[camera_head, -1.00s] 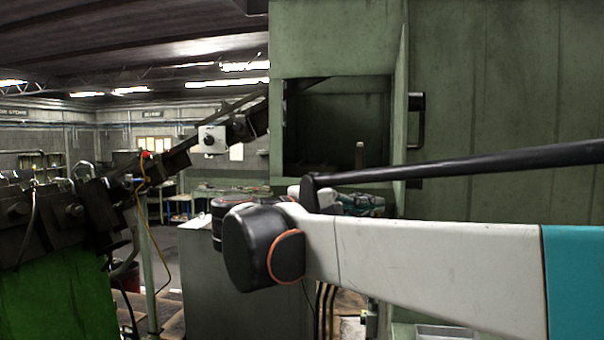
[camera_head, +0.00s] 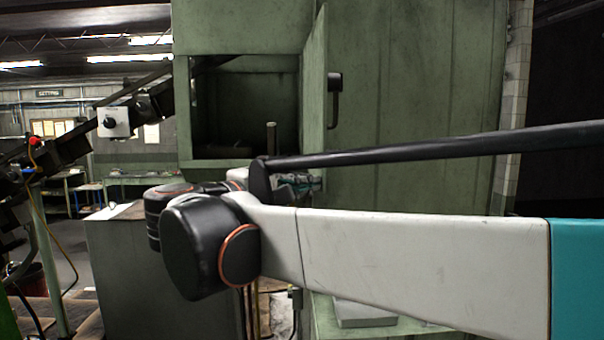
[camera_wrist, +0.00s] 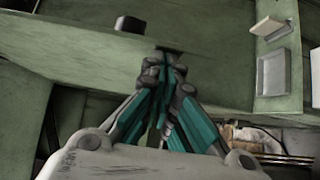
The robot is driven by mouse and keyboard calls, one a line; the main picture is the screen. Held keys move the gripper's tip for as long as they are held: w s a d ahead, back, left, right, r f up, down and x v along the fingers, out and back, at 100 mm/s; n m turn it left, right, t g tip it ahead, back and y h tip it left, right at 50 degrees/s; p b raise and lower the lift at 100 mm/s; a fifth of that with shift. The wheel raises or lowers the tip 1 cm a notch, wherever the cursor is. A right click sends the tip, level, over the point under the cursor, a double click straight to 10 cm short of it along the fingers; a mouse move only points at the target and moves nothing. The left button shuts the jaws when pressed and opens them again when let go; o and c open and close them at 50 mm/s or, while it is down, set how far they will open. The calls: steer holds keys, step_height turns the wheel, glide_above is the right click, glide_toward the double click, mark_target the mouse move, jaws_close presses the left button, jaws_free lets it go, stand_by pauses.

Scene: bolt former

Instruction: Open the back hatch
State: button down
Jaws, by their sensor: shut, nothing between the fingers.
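A green machine cabinet fills the middle of the head view, with a dark rectangular opening (camera_head: 245,110) in it. A narrow green hatch panel (camera_head: 315,85) stands out at the opening's right edge. A black handle (camera_head: 334,100) shows just right of that panel. My gripper (camera_wrist: 170,62) is shut and empty in the wrist view. A black block (camera_wrist: 130,24) is on the panel beyond.
A grey cabinet (camera_head: 125,270) stands low at the left. A dark rail with a white box (camera_head: 115,121) slants up to the machine's left side. A pale tray (camera_head: 366,314) sits low beneath my arm. Open floor shows at far left.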

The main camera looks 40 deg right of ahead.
steer(key=s+d, duration=0.4)
steer(key=d, duration=0.2)
steer(key=shift+s+d+p, duration=0.2)
steer(key=shift+d+p, duration=0.2)
steer(key=shift+w+f, duration=0.1)
steer(key=shift+w, duration=0.05)
